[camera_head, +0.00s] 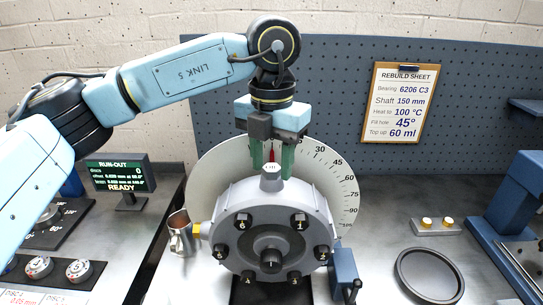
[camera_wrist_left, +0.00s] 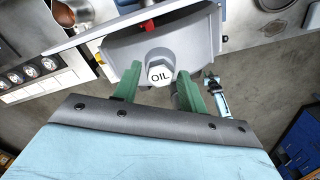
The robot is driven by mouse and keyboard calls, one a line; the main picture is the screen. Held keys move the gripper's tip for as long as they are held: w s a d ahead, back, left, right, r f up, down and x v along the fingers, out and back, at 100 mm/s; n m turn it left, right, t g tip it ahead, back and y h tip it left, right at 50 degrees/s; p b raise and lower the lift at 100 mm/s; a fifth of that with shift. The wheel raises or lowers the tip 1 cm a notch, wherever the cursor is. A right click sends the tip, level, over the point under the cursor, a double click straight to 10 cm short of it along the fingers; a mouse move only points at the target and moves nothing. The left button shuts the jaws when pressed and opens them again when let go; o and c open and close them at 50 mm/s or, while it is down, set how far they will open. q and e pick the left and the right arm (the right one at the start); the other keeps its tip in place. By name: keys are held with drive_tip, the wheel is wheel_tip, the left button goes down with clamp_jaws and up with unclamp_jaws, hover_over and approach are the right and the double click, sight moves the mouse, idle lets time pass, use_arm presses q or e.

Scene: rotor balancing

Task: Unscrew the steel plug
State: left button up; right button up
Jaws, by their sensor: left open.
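The steel plug (camera_head: 271,170) stands upright on top of the grey round housing (camera_head: 230,205). In the left wrist view the plug (camera_wrist_left: 159,73) is a hexagonal head marked OIL. My left gripper (camera_head: 271,172) points straight down over the housing, its green fingers open on either side of the plug. In the left wrist view the fingers (camera_wrist_left: 156,85) reach toward the plug with gaps beside it; whether either touches it I cannot tell.
A dial plate (camera_head: 345,190) with degree marks stands behind the housing. A metal jug (camera_head: 181,235) is left of it, and a blue block with a handle (camera_head: 344,265) is at its right. A black round tray (camera_head: 429,275) lies further right. A run-out display (camera_head: 118,173) stands at left.

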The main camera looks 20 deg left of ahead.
use_arm(q)
drive_tip(key=shift+c, duration=1.3)
drive_tip(key=c, duration=0.5)
drive_tip(key=n+b, duration=0.1)
drive_tip(key=n, duration=0.1)
drive_tip(key=shift+n, duration=0.4)
drive_tip(key=shift+c, duration=0.2)
drive_tip(key=n, duration=0.2)
drive_tip(key=shift+n+b, duration=0.3)
drive_tip(key=n+b, duration=0.1)
drive_tip(key=n, duration=0.5)
drive_tip(key=shift+n+b, duration=0.3)
drive_tip(key=shift+b, duration=0.1)
drive_tip(key=n+b, duration=0.1)
drive_tip(key=n, duration=0.4)
drive_tip(key=shift+r+n+b, duration=0.1)
drive_tip(key=shift+n+b, duration=0.2)
drive_tip(key=shift+n, duration=0.4)
use_arm(e)
drive_tip(key=f, duration=0.2)
drive_tip(key=s+f, duration=0.1)
drive_tip(key=f, duration=0.2)
drive_tip(key=shift+s, duration=0.1)
drive_tip(key=shift+d, duration=0.15)
